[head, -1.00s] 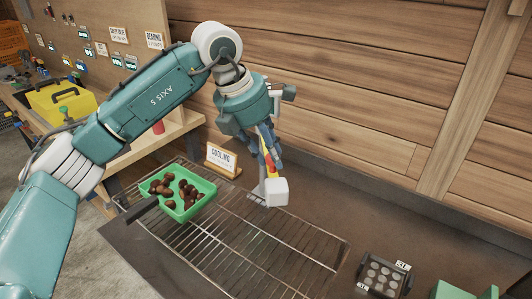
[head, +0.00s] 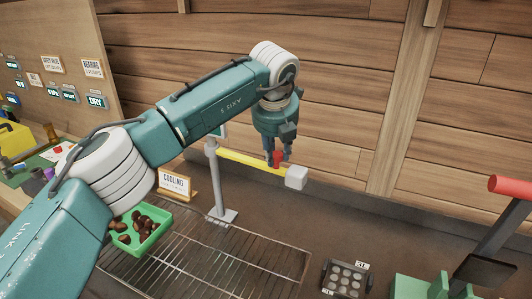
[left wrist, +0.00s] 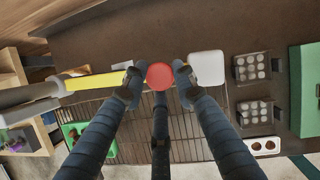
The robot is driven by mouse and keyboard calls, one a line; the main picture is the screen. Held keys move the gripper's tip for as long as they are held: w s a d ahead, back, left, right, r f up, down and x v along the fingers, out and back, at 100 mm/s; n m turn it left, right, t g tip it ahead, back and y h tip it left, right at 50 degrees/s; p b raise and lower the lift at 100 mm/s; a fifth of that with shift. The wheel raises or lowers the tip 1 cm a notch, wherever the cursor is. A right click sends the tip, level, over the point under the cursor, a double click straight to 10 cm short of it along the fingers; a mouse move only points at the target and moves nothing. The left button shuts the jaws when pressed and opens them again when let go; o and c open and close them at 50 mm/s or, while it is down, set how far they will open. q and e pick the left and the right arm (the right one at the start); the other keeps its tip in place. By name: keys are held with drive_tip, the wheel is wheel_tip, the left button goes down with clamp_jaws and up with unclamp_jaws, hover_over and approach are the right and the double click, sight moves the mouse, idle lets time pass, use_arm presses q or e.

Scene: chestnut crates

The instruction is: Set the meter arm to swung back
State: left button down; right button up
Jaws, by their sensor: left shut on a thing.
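The meter arm (head: 240,160) is a yellow bar on a grey post (head: 217,185). It reaches out to the right, with a red grip and a pale block (head: 296,177) at its free end. My left gripper (head: 277,160) is above the bar, shut on the red grip. My right gripper is not in view.
A wire rack (head: 215,258) lies below the bar, with a green tray (head: 150,245) of chestnuts at its left and a "COOLING" sign (head: 174,183) behind. A plank wall (head: 340,100) stands close behind. A red-handled lever (head: 510,187) and a cup holder (head: 345,278) are at right.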

use_arm(q)
drive_tip(key=shift+w+d+r+n+p, duration=0.25)
drive_tip(key=shift+w+p, duration=0.1)
drive_tip(key=shift+w, duration=0.15)
drive_tip(key=shift+w+d+r+n+p, duration=0.15)
drive_tip(key=shift+w+n+p, duration=0.15)
drive_tip(key=shift+w, duration=0.35)
drive_tip(key=c, duration=1.5)
unclamp_jaws()
drive_tip(key=shift+o, duration=0.6)
drive_tip(key=shift+w+d+f, duration=0.1)
drive_tip(key=shift+w+f, duration=0.1)
drive_tip(key=shift+f, duration=0.05)
drive_tip(key=v, duration=1.2)
drive_tip(key=shift+d, duration=0.25)
drive_tip(key=shift+s, duration=0.1)
